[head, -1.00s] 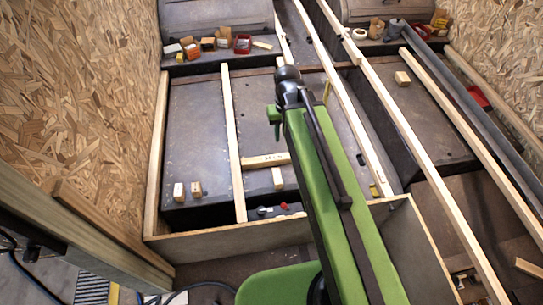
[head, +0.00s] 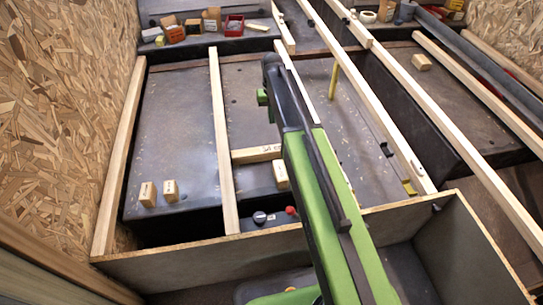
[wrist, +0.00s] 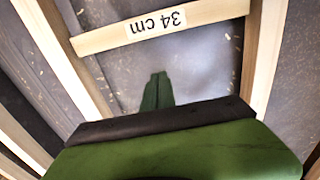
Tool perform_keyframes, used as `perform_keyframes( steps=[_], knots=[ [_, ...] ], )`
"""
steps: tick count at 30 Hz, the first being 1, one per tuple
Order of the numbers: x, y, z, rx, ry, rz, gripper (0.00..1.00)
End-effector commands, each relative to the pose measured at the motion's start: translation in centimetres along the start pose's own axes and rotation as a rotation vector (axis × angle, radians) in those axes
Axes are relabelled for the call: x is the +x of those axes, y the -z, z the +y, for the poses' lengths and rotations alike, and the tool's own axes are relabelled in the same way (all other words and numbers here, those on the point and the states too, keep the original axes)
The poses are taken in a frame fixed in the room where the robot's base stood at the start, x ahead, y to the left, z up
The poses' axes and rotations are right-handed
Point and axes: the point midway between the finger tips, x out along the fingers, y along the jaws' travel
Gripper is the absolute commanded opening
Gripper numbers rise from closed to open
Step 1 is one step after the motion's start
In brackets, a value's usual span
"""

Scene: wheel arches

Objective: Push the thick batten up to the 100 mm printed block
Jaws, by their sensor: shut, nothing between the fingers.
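My gripper (wrist: 156,77) is shut and empty in the wrist view, with bare grey floor around its tip. A short wooden piece with a "34 cm" label (wrist: 159,26) lies crosswise just beyond it, apart from it. This piece also shows in the head view (head: 256,154), touching or close to a long batten (head: 222,140). Small printed blocks stand at the left (head: 148,194), (head: 170,190), and another (head: 281,174) is beside my arm. Their print is too small to read, so I cannot tell which is 100 mm. Which batten is the thick one is also unclear.
Long battens run front to back, including one at the left wall (head: 120,155) and one at the right (head: 375,95). A wooden board (head: 215,262) closes the near edge. A red tray (head: 233,25) and small boxes stand at the back. The grey floor at left is mostly clear.

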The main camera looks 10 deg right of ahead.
Motion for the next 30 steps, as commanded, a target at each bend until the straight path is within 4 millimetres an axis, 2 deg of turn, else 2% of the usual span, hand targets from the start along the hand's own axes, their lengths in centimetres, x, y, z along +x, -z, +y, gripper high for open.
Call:
perform_keyframes(
  steps=[1, 6, 11, 14, 26, 28, 30],
  knots=[
    [0.7, 0.0, -0.2, -0.003, 0.0, 0.0, 0.0],
    [0.4, 0.0, -0.7, -0.008, 0.0, 0.0, 0.0],
    [1.6, 0.0, -0.9, -0.011, 0.0, 0.0, 0.0],
    [3.1, 0.0, -1.0, -0.012, 0.0, 0.0, 0.0],
    [11.4, 0.0, -1.1, -0.013, 0.0, 0.0, 0.0],
    [10.5, -1.7, -1.1, -0.014, 0.0, 0.0, 0.0],
    [10.3, -3.0, -1.1, -0.014, 0.0, 0.0, 0.0]
  ],
)
